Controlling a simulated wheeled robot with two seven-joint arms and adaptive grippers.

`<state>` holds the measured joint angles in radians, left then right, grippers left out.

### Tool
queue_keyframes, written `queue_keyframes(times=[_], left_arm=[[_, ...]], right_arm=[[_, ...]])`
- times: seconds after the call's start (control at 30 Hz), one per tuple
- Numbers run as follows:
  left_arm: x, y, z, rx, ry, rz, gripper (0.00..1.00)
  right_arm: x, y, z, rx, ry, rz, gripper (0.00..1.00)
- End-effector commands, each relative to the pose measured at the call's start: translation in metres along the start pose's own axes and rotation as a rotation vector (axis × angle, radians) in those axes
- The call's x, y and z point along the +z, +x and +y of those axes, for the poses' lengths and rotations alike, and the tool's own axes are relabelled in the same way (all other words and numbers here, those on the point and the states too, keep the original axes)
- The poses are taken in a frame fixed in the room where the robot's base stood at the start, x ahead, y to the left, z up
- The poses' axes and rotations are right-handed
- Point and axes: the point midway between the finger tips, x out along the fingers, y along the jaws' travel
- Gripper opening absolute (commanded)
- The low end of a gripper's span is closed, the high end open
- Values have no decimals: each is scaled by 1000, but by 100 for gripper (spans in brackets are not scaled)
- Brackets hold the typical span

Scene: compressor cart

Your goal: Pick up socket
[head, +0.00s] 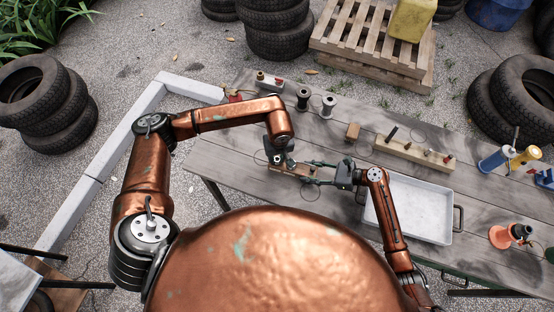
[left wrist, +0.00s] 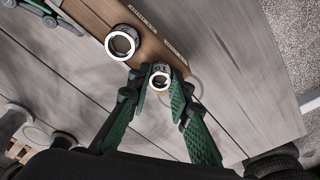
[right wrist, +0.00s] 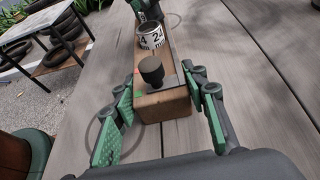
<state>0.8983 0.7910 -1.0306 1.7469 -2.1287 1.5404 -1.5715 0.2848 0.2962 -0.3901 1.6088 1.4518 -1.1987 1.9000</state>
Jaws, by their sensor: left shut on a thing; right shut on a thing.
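A wooden block (right wrist: 163,105) lies on the grey plank table, with a dark round knob (right wrist: 151,70) near its close end. A silver socket marked 24 mm (right wrist: 152,36) stands on it behind the knob. In the left wrist view, a larger socket (left wrist: 122,42) and a smaller socket (left wrist: 160,77) are on the block. My left gripper (left wrist: 164,82) is shut on the smaller socket, one green pad on each side; I cannot tell whether it is lifted. My right gripper (right wrist: 160,80) is shut on the block, its pads straddling the end.
A white metal tray (head: 410,232) lies right of the block. A wooden holder with several pegs (head: 415,153) is behind the tray. Bottles and an orange item (head: 502,237) are at far right. The planks left of the block are clear.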

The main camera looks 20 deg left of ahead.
Motion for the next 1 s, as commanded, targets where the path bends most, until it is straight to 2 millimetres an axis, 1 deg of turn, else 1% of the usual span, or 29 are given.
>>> queue_keyframes(times=[0.07,0.17,0.4,0.5,0.6,0.73,0.97,1.0], left_arm=[[-1,-4,0,1,0,1,0],[-3,-16,1,2,0,3,0],[-9,-64,1,3,1,4,0],[-11,-80,0,1,0,3,0],[-12,-92,1,2,1,2,0],[-12,-99,0,0,1,1,0],[-12,-100,0,0,1,0,0],[-12,-99,0,0,0,0,0]], right_arm=[[0,0,0,0,0,0,9],[0,0,0,0,0,0,9],[0,0,0,0,0,0,9],[0,0,0,0,0,0,9],[0,0,0,0,0,0,9],[0,0,0,0,0,0,9],[0,0,0,0,0,0,9],[0,0,0,0,0,0,41]])
